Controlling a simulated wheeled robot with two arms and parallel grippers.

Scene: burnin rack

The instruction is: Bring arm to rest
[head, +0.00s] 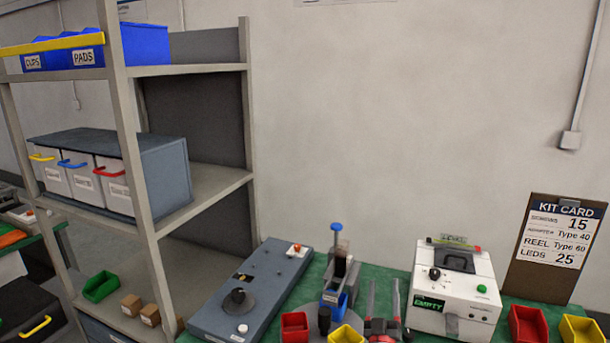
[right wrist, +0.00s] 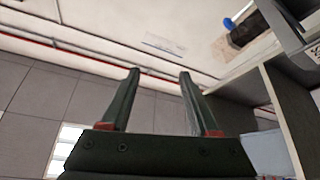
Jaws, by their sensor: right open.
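My right gripper (head: 384,283) shows at the bottom of the head view, pointing up, its two dark fingers with red bases standing apart. It is in front of the green bench top, between the small press with a blue knob (head: 337,265) and the white tester (head: 455,285). In the right wrist view the same gripper (right wrist: 158,74) is open, with nothing between its fingers. Whether it touches anything on the bench cannot be told. My left gripper is not in view.
A grey shelf rack (head: 205,190) stands at left with blue bins and white drawers. A grey panel box (head: 252,290), red bins (head: 295,327) and yellow bins (head: 346,335) crowd the bench. A kit card board (head: 555,280) leans at right. The wall area above is clear.

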